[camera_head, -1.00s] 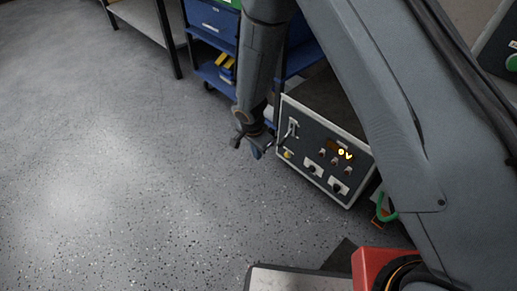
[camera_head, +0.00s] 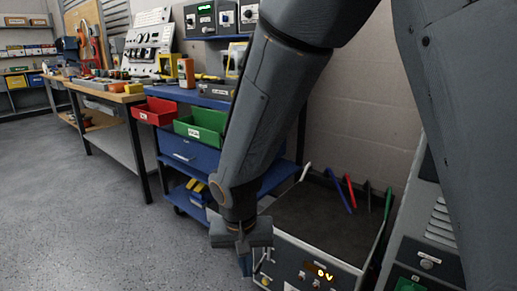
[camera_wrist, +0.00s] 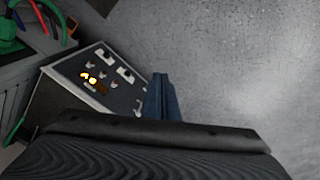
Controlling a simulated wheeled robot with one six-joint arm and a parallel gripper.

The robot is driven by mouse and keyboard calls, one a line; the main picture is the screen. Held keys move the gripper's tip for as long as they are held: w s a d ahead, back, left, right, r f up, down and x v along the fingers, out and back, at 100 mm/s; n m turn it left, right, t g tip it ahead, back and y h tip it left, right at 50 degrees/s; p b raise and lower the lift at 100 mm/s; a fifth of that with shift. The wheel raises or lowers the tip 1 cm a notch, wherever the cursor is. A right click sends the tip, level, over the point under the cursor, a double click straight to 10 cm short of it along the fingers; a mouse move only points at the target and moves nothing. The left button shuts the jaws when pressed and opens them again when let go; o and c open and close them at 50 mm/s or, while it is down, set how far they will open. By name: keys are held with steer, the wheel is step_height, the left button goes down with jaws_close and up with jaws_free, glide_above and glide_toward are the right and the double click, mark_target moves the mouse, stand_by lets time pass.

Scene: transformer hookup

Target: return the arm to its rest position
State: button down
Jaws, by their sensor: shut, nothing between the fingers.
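My gripper (camera_head: 245,263) points down at the lower middle of the head view, in front of the left end of the transformer box (camera_head: 320,225). In the wrist view my gripper (camera_wrist: 160,97) shows as two blue-grey fingers side by side, shut with nothing between them. The box's front panel (camera_wrist: 97,82) stands left of the fingers there, with knobs, switches and a lit display. The display reads "0 V" in the head view. The fingers appear apart from the panel.
A blue cart (camera_head: 190,155) with a red bin (camera_head: 153,111) and a green bin (camera_head: 201,127) stands behind my arm. A workbench (camera_head: 105,95) runs further left. A grey cabinet (camera_head: 430,255) is at the right. The floor (camera_head: 95,225) at left is clear.

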steer(key=s+d+r+n+g+y, duration=0.1)
steer(key=s+d+r+n, duration=0.2)
steer(key=s, duration=0.4)
steer(key=s+d+r+n, duration=0.2)
steer(key=s+r+n, duration=0.1)
steer(key=s+r, duration=0.35)
steer(key=d+r+m+p, duration=0.6)
steer(key=d+r+p, duration=1.1)
steer(key=r+p, duration=0.4)
steer(key=p, duration=0.4)
steer(key=shift+s+p, duration=0.3)
steer(key=shift+s, duration=0.1)
